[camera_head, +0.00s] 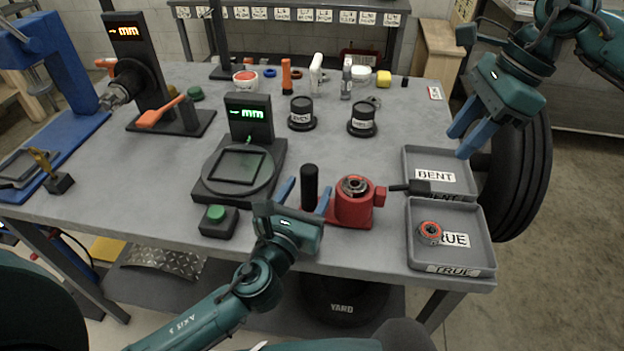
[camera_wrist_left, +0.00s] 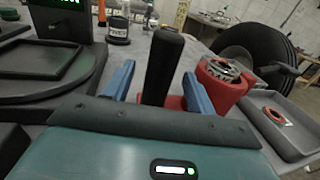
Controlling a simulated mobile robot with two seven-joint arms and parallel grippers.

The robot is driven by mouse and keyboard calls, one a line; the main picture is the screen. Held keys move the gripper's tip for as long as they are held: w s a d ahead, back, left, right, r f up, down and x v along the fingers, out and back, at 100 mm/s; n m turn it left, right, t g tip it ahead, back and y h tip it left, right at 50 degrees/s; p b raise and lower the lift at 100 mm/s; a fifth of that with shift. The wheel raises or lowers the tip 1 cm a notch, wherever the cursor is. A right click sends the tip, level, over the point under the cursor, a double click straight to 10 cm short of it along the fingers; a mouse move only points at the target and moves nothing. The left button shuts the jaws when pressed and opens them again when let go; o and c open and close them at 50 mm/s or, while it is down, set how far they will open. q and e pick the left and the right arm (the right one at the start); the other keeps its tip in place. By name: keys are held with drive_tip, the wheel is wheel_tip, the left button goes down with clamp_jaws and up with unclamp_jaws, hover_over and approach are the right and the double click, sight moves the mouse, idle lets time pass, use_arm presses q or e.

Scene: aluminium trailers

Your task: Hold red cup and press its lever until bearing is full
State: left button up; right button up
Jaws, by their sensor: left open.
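The red cup (camera_head: 354,209) stands near the table's front edge with a metal bearing (camera_head: 354,185) in its top; both also show in the left wrist view, the cup (camera_wrist_left: 222,92) and the bearing (camera_wrist_left: 222,69). An upright black handle (camera_head: 310,184) rises from the cup's left side. A black lever (camera_head: 408,188) sticks out to its right. My left gripper (camera_head: 305,196) is open, with its fingers on either side of the handle (camera_wrist_left: 163,62). My right gripper (camera_head: 468,136) is open and empty, above the trays and right of the lever.
A grey BENT tray (camera_head: 410,160) and a grey TRUE tray (camera_head: 418,260) lie to the right. A red-ringed bearing (camera_head: 430,231) sits in the TRUE tray. A gauge with green display (camera_head: 248,113) and a green button (camera_head: 216,213) stand left of the cup. A tyre (camera_head: 528,165) is beyond the table's right edge.

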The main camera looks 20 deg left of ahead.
use_arm(q)
drive_tip(key=shift+w+d, duration=0.15)
drive_tip(key=shift+w, duration=1.8)
drive_tip(key=shift+c, duration=0.3)
clamp_jaws()
